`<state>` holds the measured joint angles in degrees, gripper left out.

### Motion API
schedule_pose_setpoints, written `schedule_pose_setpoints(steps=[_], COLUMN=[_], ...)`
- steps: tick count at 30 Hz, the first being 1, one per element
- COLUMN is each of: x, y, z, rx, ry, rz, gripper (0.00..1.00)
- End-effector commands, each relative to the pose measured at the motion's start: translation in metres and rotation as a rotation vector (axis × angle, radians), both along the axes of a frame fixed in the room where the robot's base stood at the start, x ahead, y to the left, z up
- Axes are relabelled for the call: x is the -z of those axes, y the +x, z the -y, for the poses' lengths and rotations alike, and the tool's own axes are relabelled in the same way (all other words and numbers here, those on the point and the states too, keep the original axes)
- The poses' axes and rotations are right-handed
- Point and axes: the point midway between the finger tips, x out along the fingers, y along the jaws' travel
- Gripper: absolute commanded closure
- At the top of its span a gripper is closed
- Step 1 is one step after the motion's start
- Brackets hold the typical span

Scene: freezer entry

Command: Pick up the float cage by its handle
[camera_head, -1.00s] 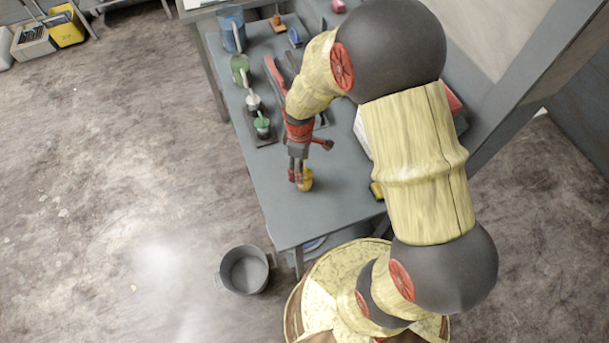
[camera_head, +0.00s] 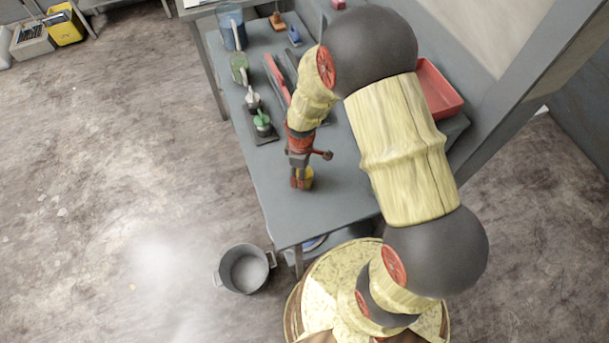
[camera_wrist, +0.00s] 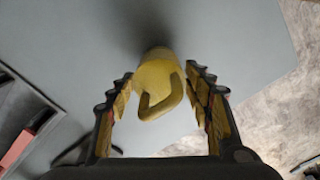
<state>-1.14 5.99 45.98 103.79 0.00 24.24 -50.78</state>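The float cage appears as a small yellow piece with a looped handle. It stands on the grey table near its front end in the head view (camera_head: 306,181), partly hidden by my gripper (camera_head: 299,176). In the wrist view the float cage (camera_wrist: 157,75) lies between the two fingers of my gripper (camera_wrist: 159,82), its handle loop toward the camera. The fingers are open, one on each side, with a visible gap to the handle on both sides. I cannot tell whether the fingertips touch the body.
The grey table (camera_head: 265,190) carries a blue jug (camera_head: 232,32), a green cup (camera_head: 240,68), a dark stand with a green-topped item (camera_head: 262,122) and a red tray (camera_head: 437,88). A grey bucket (camera_head: 245,270) stands on the floor by the table's front end.

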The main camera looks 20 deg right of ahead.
Motion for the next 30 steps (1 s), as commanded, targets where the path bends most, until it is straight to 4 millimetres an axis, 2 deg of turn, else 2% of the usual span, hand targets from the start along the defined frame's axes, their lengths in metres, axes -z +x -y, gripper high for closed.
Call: schedule_pose_setpoints(steps=[17, 25, 30], x=[0.000, -0.001, -0.011], y=[0.000, 0.000, 0.001], z=[0.000, 0.000, 0.000], rx=[0.000, 0.000, 0.000], ry=[0.000, 0.000, 0.000], rz=[0.000, 0.000, 0.003], gripper=[0.84, 0.84, 0.84])
